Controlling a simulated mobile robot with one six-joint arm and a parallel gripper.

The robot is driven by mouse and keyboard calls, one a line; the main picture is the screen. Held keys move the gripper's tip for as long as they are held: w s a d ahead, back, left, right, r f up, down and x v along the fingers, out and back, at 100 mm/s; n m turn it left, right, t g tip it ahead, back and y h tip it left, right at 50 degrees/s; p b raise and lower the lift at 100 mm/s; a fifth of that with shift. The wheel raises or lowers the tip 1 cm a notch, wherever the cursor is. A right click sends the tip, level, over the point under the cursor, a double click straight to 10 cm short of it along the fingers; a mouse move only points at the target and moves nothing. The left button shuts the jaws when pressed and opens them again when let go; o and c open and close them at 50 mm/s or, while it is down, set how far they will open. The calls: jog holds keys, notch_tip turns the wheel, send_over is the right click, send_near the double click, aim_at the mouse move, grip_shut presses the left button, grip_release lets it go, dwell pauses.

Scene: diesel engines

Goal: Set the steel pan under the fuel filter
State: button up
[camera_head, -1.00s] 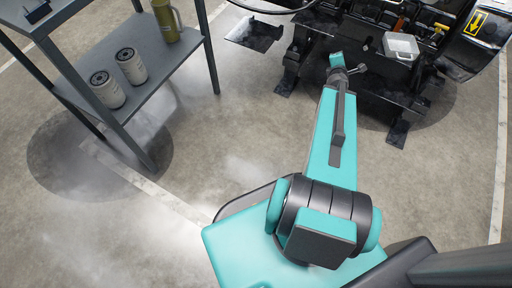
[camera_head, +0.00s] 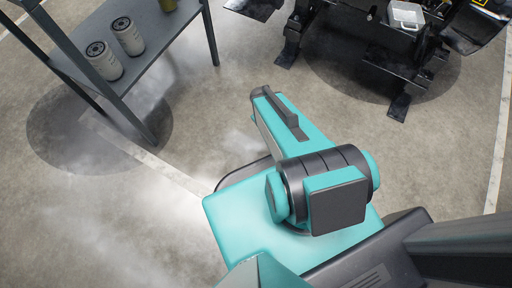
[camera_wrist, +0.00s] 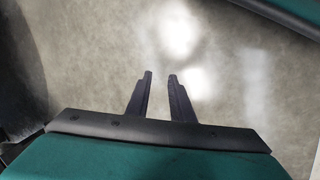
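A small pale grey open pan (camera_head: 406,14), which looks like the steel pan, rests at the engine's front at the top right of the head view. I cannot make out the fuel filter above it, as the view cuts off the engine's upper part. My gripper (camera_wrist: 159,75) shows in the wrist view. Its two dark fingers stand apart with bare floor seen between them, and it holds nothing. It is well away from the pan, and I cannot pick it out in the head view.
A grey shelf unit (camera_head: 150,50) stands at the upper left, with two white filter canisters (camera_head: 103,61) and an olive container (camera_head: 168,5) on it. The black engine stand (camera_head: 405,100) has feet reaching forward. Concrete floor between shelf and stand is clear.

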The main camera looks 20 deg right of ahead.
jog(key=s+a+f+m+g+y, duration=0.2)
jog(key=s+a+g, duration=0.2)
jog(key=s+a, duration=0.8)
jog(key=shift+a+f+y, duration=0.3)
jog(key=shift+a+y, duration=0.1)
jog(key=shift+a, duration=0.4)
